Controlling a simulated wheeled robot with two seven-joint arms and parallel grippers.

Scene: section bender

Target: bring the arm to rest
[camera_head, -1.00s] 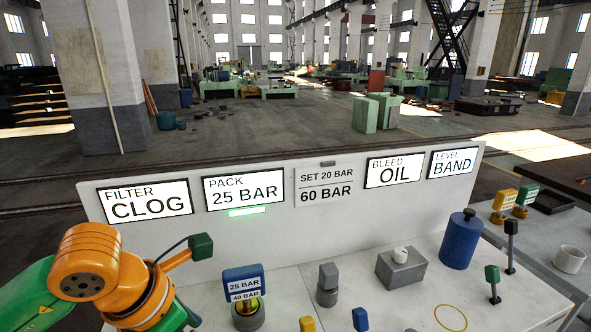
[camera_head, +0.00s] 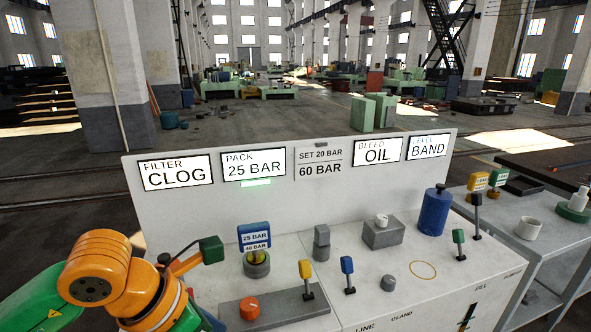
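My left arm, orange and green, comes in from the lower left in the head view, in front of the bench panel. Its gripper runs out of the picture at the bottom, so its fingers are hidden. My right arm does not show. The white control bench (camera_head: 330,262) has an upright panel (camera_head: 300,205) with signs reading FILTER CLOG (camera_head: 176,172), PACK 25 BAR (camera_head: 254,166), SET 20 BAR / 60 BAR, BLEED OIL and LEVEL BAND. A green bar glows under the PACK sign.
A 25 BAR / 40 BAR tagged gauge (camera_head: 255,240), an orange knob (camera_head: 249,307), yellow and blue levers, a grey block (camera_head: 383,235) and a blue cylinder (camera_head: 434,212) stand on the bench. A side table (camera_head: 540,247) is at right.

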